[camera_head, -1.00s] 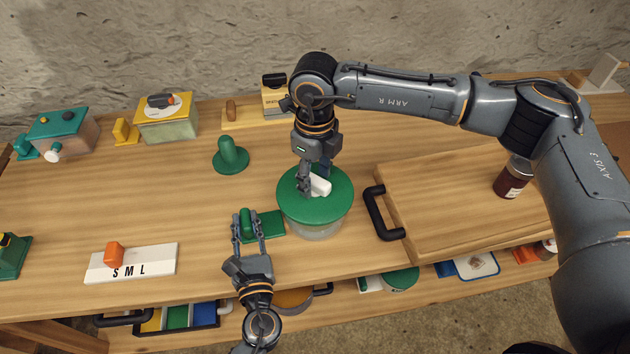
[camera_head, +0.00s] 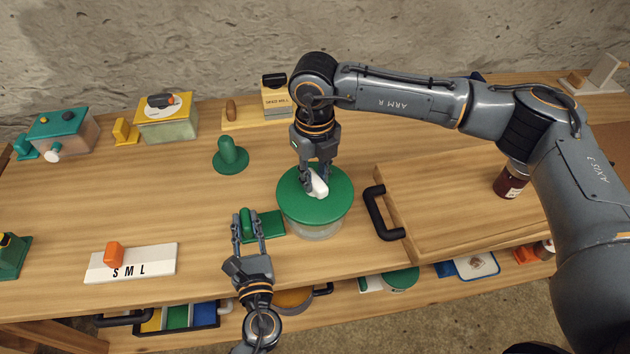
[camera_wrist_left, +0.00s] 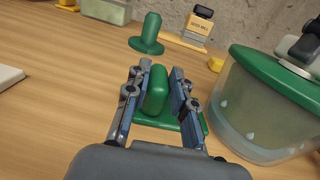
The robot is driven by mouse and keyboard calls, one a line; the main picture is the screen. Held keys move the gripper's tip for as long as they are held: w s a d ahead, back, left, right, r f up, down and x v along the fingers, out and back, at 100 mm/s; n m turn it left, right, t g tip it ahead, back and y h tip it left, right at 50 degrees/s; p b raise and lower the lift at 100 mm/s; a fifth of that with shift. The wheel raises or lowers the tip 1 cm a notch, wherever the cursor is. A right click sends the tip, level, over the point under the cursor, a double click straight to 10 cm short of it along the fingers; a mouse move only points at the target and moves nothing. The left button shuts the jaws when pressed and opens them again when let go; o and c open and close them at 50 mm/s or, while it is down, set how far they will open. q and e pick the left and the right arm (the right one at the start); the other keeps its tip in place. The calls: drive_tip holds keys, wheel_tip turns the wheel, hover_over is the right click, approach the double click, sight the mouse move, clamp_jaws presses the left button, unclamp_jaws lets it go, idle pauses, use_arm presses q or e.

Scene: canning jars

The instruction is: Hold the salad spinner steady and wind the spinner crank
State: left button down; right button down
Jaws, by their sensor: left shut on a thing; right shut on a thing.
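The salad spinner has a green lid (camera_head: 330,212) and a clear bowl (camera_head: 316,231), and stands upright on the table. A white crank (camera_head: 319,185) sits on top of the lid. My right gripper (camera_head: 316,189) points down over the lid and is shut on the crank, hiding part of it. My left gripper (camera_head: 249,224) is shut on the upright green handle (camera_wrist_left: 156,89) of a green base plate beside the spinner. The spinner bowl (camera_wrist_left: 255,110) also shows at the right of the left wrist view, apart from the left fingers.
A wooden board (camera_head: 455,215) with a black handle (camera_head: 379,213) lies right of the spinner, with a red jar (camera_head: 510,183) on it. A green plunger-like knob (camera_head: 230,155) stands behind. A white S M L plate (camera_head: 131,264) lies at the left.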

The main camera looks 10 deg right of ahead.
drive_tip(key=shift+m, duration=0.3)
drive_tip(key=m, duration=0.3)
drive_tip(key=shift+m, duration=0.4)
drive_tip(key=m, duration=0.4)
drive_tip(key=c, duration=1.1)
unclamp_jaws()
drive_tip(key=shift+o, duration=0.2)
drive_tip(key=shift+r, duration=0.1)
